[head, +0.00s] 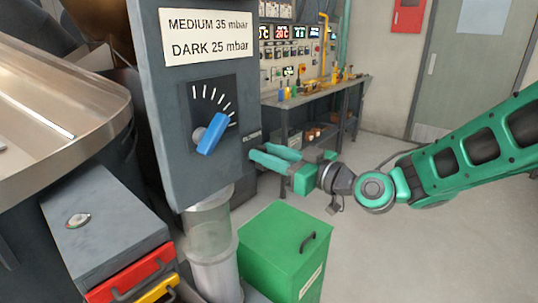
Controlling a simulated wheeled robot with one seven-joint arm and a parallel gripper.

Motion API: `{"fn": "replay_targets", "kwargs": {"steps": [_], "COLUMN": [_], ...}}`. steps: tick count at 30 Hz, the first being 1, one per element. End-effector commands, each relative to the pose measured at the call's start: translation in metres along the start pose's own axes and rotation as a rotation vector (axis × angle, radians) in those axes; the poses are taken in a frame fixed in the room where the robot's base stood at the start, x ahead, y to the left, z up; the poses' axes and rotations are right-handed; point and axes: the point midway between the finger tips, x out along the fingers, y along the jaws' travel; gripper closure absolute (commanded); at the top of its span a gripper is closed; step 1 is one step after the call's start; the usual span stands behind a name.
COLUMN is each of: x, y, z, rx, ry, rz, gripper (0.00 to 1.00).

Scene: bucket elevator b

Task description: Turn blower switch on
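A blue rotary knob (212,134) sits on a black dial plate with white tick marks, on the front of a grey panel (175,100). Its handle slants from lower left to upper right. A small round light-coloured control (78,220) sits on top of a grey box (105,225) at lower left. No label reading "blower" shows, so I cannot tell which control is the blower switch. My gripper (257,151) is right of the grey panel, its green fingers pointing left. The fingers look parted with nothing between them. It touches neither control.
A sign (207,36) reads medium 35 mbar, dark 25 mbar. A clear cylinder (212,255) stands below the panel, beside a green bin (275,250). A round metal tray (60,120) is at left. A workbench (320,98) stands behind; floor at right is clear.

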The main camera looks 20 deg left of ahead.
Motion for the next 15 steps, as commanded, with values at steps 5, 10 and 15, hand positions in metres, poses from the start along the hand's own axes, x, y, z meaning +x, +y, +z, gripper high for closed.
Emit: {"fn": "replay_targets", "kwargs": {"steps": [5, 10, 15], "x": [-0.0003, -0.0005, 0.0010], "y": [0.0001, 0.0005, 0.0003], "z": [0.0001, 0.0001, 0.0000], "rx": [0.000, 0.000, 0.004], "ry": [0.000, 0.000, 0.000], "rz": [0.000, 0.001, 0.001], "gripper": [0.78, 1.00, 1.00]}}
